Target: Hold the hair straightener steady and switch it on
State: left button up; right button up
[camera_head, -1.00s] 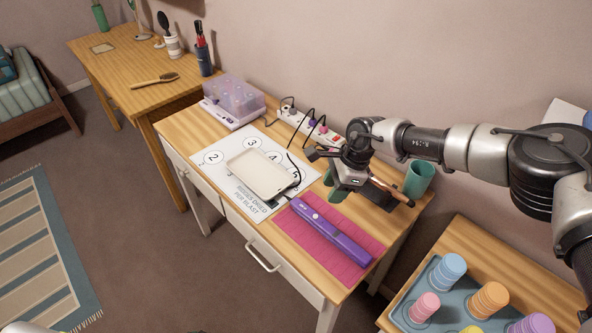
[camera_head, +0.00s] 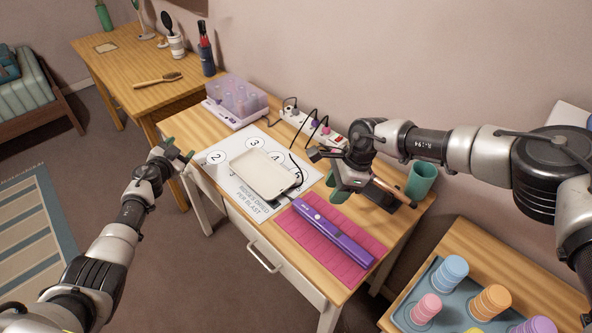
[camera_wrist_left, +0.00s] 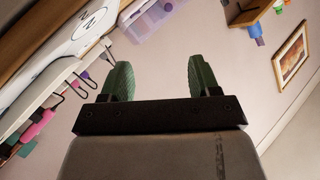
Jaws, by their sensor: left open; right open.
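The purple hair straightener (camera_head: 333,233) lies closed on a pink mat (camera_head: 302,245) near the front of the small table. My left gripper (camera_head: 176,150) is open and empty, in front of the table's left side, well apart from the straightener. Its two green fingers (camera_wrist_left: 155,80) stand apart in the left wrist view with nothing between them. My right gripper (camera_head: 343,188) is open above the table, behind the mat. It does not touch the straightener; one of its fingers partly hides the other.
A white tray (camera_head: 262,176) lies on a numbered sheet (camera_head: 226,172) left of the mat. A power strip (camera_head: 303,127) with cables stands behind. A green cup (camera_head: 420,181) stands at the right rear. A roller tray (camera_head: 398,318) occupies the nearer right table.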

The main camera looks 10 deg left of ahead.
pick_arm(q)
jog(key=w+d+r+m+g+h, duration=0.2)
jog(key=d+r+m+h, duration=0.2)
jog(key=d, duration=0.5)
jog(key=w+d+r+m+g+h, duration=0.2)
jog(key=w+d+r+m+h, duration=0.15)
jog(key=d, duration=0.55)
jog(key=m+g+y, duration=0.8)
jog(key=m+g, duration=0.3)
jog(key=g, duration=0.1)
send_near(296, 200)
jog(key=shift+h, duration=0.25)
jog(key=f, duration=1)
jog(key=shift+s+a+f, duration=0.1)
jog(key=shift+s+a, duration=0.05)
jog(key=shift+a, duration=0.05)
jog(key=shift+c, duration=0.4)
grip_shut()
pick_arm(e)
jog(key=shift+c, duration=0.3)
grip_shut()
